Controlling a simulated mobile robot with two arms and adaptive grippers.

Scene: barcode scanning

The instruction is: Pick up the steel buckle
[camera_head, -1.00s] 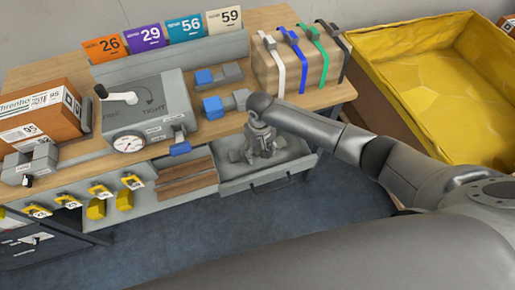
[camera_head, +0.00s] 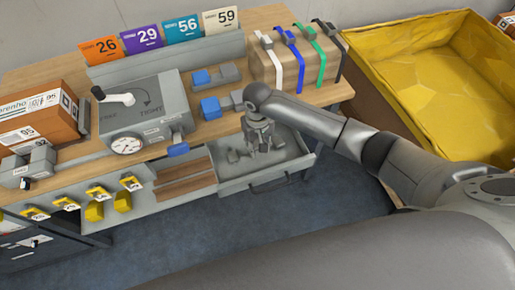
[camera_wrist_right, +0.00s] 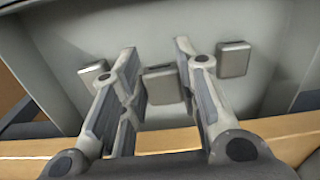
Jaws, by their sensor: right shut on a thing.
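My right gripper (camera_head: 258,149) points down into the open grey drawer (camera_head: 293,165) below the bench top. In the head view the gripper partly hides the small grey pieces, and the held buckle cannot be made out. My left gripper is not in view.
The wooden bench top (camera_head: 190,142) lies just behind the drawer. On it stand a grey tension tester (camera_head: 150,110), blue-grey blocks (camera_head: 210,107) and a carton with coloured straps (camera_head: 283,68). A yellow-lined bin (camera_head: 430,70) is at the right.

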